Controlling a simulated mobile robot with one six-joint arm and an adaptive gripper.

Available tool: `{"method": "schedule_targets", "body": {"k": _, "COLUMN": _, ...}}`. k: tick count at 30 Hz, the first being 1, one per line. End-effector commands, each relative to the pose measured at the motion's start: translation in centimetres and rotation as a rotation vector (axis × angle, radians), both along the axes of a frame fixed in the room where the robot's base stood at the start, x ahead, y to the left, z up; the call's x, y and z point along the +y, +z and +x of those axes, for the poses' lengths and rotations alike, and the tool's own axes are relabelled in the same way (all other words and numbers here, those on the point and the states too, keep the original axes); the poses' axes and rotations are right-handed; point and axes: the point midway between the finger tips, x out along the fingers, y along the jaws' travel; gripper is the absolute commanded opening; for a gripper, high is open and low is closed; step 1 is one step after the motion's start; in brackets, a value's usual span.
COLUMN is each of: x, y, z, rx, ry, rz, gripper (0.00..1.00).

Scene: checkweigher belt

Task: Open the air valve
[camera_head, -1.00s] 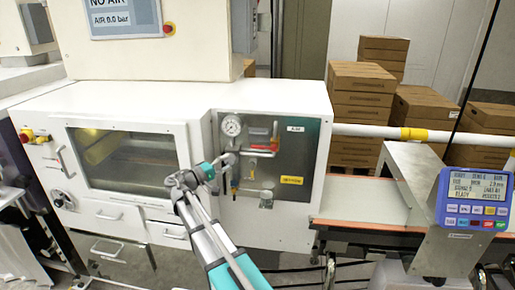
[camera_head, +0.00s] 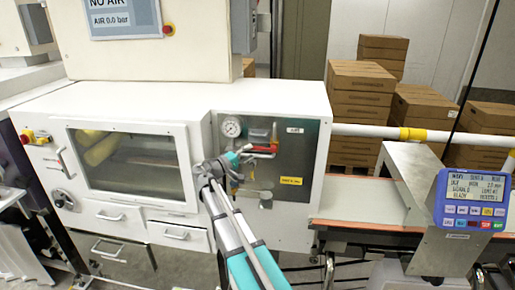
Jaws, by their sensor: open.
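The air valve's red handle (camera_head: 262,148) sits on the grey air panel (camera_head: 300,160), below and right of a round pressure gauge (camera_head: 231,127). The handle appears to lie roughly across the pipe. My gripper (camera_head: 240,158) is at the handle's left end, partly in front of the panel; whether it touches the handle I cannot tell. Its jaws are open, though the fingers are small here. A display (camera_head: 110,14) above the machine reads "NO AIR" and "AIR 0.0 bar".
A white machine with a windowed door (camera_head: 130,165) stands left of the panel. A yellow label (camera_head: 291,181) is at the panel's lower right. A belt (camera_head: 360,200) and a blue checkweigher terminal (camera_head: 473,203) are at right. Stacked cartons (camera_head: 360,105) stand behind.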

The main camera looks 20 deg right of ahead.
Motion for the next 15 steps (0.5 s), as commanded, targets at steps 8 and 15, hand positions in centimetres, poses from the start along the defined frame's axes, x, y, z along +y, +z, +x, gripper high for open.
{"method": "schedule_targets", "body": {"k": 8, "x": -3.1, "y": 0.5, "z": 0.6, "rx": 0.0, "ry": 0.0, "rz": 0.0, "gripper": 0.58}}
{"method": "schedule_targets", "body": {"k": 15, "x": -3.9, "y": 0.6, "z": 0.7, "rx": 0.0, "ry": 0.001, "rz": 0.0, "gripper": 0.58}}
